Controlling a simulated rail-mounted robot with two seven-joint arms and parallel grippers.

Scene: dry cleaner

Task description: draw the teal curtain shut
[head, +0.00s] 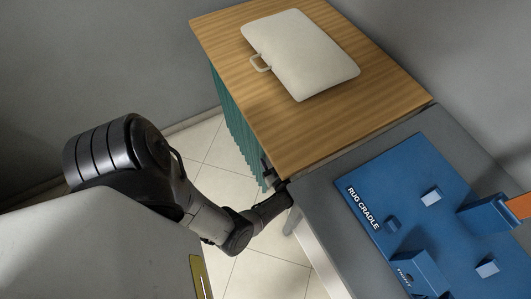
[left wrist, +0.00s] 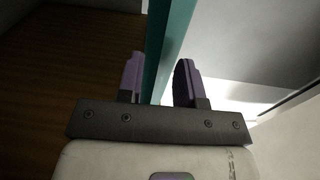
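The teal curtain (head: 236,125) hangs in folds below the left edge of the wood-topped counter (head: 285,125). In the head view my left arm reaches in from the left. My left gripper (head: 268,172) is at the curtain's near end, below the counter's front corner, partly hidden. In the left wrist view the teal curtain (left wrist: 158,70) runs edge-on between the two fingers of my left gripper (left wrist: 160,80). The fingers stand apart; a gap shows between the curtain and the right finger. My right gripper is not in view.
A cream cushion-like bag (head: 300,55) with a handle lies on the counter. A grey table (head: 315,200) with a blue rug cradle (head: 375,185) adjoins the counter on the right. Pale tiled floor (head: 225,150) is clear left of the curtain. Grey walls stand behind.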

